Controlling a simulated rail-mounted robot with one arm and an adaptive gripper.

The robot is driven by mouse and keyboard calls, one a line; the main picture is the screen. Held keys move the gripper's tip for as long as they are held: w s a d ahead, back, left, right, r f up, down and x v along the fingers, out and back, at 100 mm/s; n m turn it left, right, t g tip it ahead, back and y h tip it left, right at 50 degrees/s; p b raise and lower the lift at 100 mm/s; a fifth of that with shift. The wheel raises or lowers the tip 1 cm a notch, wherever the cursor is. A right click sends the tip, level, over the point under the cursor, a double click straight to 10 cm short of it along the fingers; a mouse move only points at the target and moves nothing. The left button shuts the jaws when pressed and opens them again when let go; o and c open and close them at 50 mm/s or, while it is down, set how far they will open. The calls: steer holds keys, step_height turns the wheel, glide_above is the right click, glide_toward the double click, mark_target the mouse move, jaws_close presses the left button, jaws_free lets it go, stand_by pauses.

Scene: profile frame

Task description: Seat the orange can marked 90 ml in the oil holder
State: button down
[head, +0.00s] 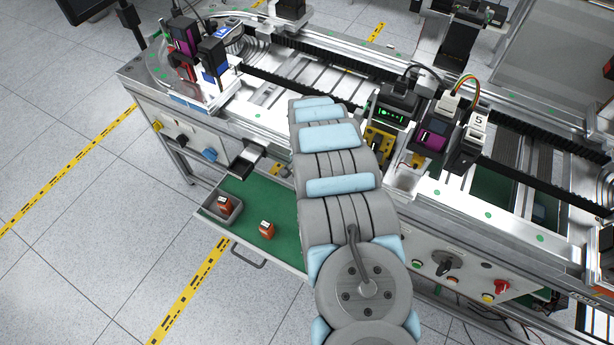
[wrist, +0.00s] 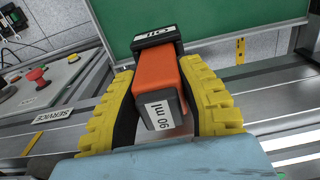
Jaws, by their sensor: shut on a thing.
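In the wrist view the orange can (wrist: 156,78) carries a white 90 ml label on its dark grey near end. My gripper (wrist: 160,72) is shut on it, with a yellow ribbed finger on each side. The black oil holder (wrist: 157,42), with a white OIL label, is at the can's far end. The can's far end meets or overlaps the holder in the picture; I cannot tell whether it is inside. In the head view my arm hides the gripper, this can and the holder.
In the head view a green drawer (head: 268,205) stands open, with a grey bin (head: 211,215) holding an orange can (head: 224,204). Another orange can (head: 266,231) stands on the drawer's green floor. A panel with knobs (head: 450,268) lies along the bench front.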

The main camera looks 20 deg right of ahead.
steer(key=shift+f, duration=0.75)
steer(key=shift+r+p, duration=0.35)
stand_by(2.3)
steer(key=shift+f, duration=0.35)
stand_by(0.5)
steer(key=c, duration=0.7)
jaws_free()
steer(key=shift+o, duration=0.2)
steer(key=shift+r, duration=0.15)
